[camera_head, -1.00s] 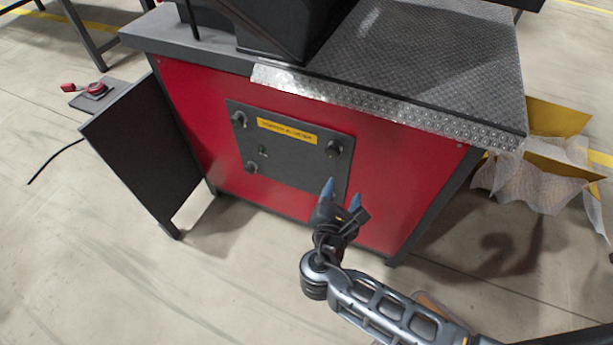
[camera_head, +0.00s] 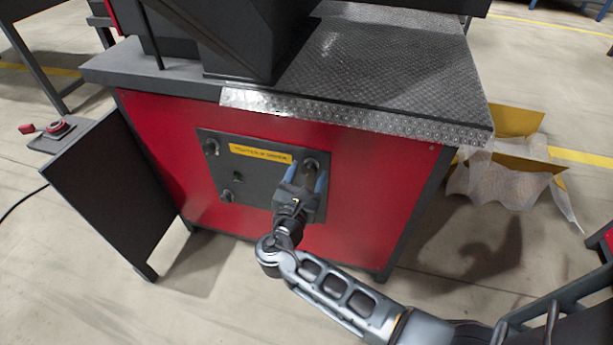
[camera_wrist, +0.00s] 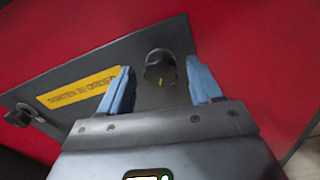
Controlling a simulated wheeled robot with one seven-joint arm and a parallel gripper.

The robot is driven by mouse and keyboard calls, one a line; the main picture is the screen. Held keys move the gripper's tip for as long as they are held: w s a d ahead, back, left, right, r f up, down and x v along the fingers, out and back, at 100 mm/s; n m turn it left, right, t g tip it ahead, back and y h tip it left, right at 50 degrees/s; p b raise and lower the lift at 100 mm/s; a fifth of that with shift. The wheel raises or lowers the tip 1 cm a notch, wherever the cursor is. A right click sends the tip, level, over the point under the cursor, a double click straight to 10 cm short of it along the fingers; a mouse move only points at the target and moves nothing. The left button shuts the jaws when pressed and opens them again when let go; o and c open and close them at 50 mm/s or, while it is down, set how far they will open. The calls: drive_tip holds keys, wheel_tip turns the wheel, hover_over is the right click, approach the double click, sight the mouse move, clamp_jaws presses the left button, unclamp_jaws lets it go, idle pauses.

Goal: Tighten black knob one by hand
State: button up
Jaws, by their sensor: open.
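A dark round knob (camera_head: 311,164) is at the upper right of the dark panel (camera_head: 250,199) on the red cabinet front. In the wrist view this knob (camera_wrist: 159,66) has a small yellow mark and lies between the two blue fingertips, with a gap on each side. My gripper (camera_head: 305,174) is open in front of it and, in the wrist view (camera_wrist: 157,72), holds nothing. Two more knobs sit on the panel's left side, one upper (camera_head: 211,147) and one lower (camera_head: 226,196). I cannot tell which knob is number one.
A yellow label (camera_head: 260,153) runs along the panel's top. A black door (camera_head: 95,190) stands open at the left. A textured metal tabletop (camera_head: 385,65) overhangs above the panel. Yellow bins with clear wrap (camera_head: 510,180) stand at the right. The floor in front is open.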

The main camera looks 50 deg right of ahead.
drive_tip(key=shift+d, duration=0.1)
drive_tip(key=c, duration=1)
drive_tip(key=shift+c, duration=0.2)
drive_tip(key=m+b, duration=0.1)
drive_tip(key=m, duration=0.3)
drive_tip(key=shift+f, duration=0.1)
drive_tip(key=m+b, duration=0.2)
drive_tip(key=m, duration=0.2)
drive_tip(key=shift+f+m, duration=0.1)
drive_tip(key=shift+m, duration=0.2)
drive_tip(key=m+b, duration=0.3)
drive_tip(key=m, duration=0.1)
drive_tip(key=m+b, duration=0.3)
drive_tip(key=m, duration=0.2)
drive_tip(key=shift+s+b, duration=0.1)
drive_tip(key=shift+b, duration=0.2)
